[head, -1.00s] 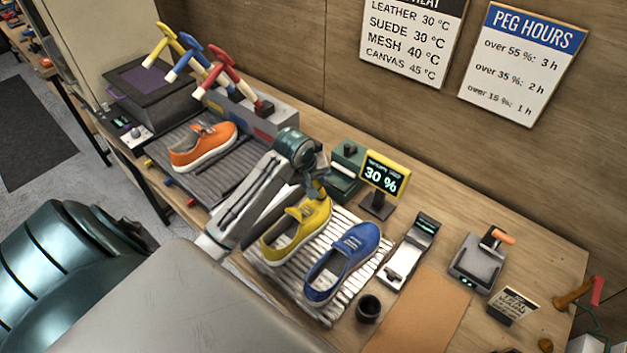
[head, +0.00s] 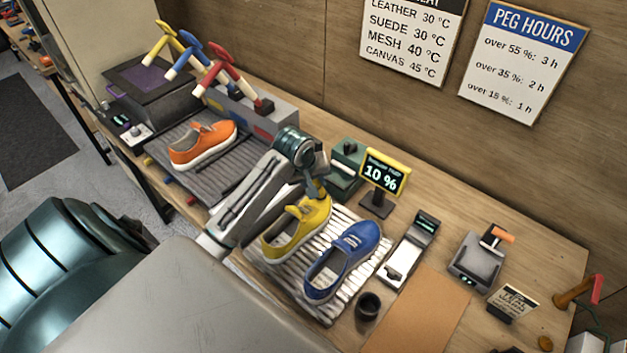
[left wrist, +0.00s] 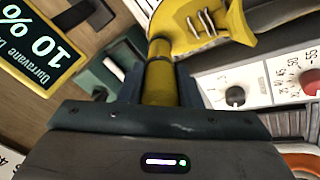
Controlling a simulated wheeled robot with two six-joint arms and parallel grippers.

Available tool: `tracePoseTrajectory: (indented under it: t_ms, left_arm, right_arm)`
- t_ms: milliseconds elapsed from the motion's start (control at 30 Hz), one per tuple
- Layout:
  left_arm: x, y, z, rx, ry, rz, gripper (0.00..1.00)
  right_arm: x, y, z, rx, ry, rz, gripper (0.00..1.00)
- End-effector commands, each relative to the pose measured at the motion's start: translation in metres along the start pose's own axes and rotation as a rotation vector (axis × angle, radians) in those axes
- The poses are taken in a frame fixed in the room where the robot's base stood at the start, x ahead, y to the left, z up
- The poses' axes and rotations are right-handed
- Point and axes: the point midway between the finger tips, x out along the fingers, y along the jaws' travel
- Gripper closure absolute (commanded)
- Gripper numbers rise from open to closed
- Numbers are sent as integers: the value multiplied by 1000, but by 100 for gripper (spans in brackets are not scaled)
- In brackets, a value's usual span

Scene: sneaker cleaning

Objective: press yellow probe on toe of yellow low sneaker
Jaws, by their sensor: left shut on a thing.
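The yellow low sneaker (head: 292,238) sits on the white ribbed mat, its toe toward the back right. My left gripper (head: 316,187) is over its toe end, pointing down. In the left wrist view my left gripper (left wrist: 158,88) is shut on the yellow probe (left wrist: 158,78), a short cylinder with a dark band. The probe's far end meets the yellow sneaker (left wrist: 205,25) in that view; whether it presses in cannot be told. The display (head: 384,173) in its yellow frame reads 10 %; it also shows in the left wrist view (left wrist: 38,45). My right gripper is not in view.
A blue sneaker (head: 343,258) stands close to the right of the yellow one. An orange sneaker (head: 203,146) rests on a grey ribbed mat (head: 178,134) at left. A green device (head: 347,163) stands behind my gripper. A black cup (head: 368,306) is in front.

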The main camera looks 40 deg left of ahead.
Motion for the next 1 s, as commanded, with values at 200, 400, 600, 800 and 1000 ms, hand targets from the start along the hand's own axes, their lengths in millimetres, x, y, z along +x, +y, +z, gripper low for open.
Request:
tracePoseTrajectory:
  t_ms: [200,400,600,800,1000]
  left_arm:
    - [-16,5,-5,1,2,2,92]
    - [-31,9,-9,1,3,2,92]
    - [-46,13,-13,1,4,3,92]
    - [-60,18,-17,1,3,3,92]
    - [-65,18,-18,1,2,1,92]
  right_arm:
    - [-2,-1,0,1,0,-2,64]
    - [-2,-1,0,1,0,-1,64]
    - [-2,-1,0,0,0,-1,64]
    - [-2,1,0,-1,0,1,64]
    - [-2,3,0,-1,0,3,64]
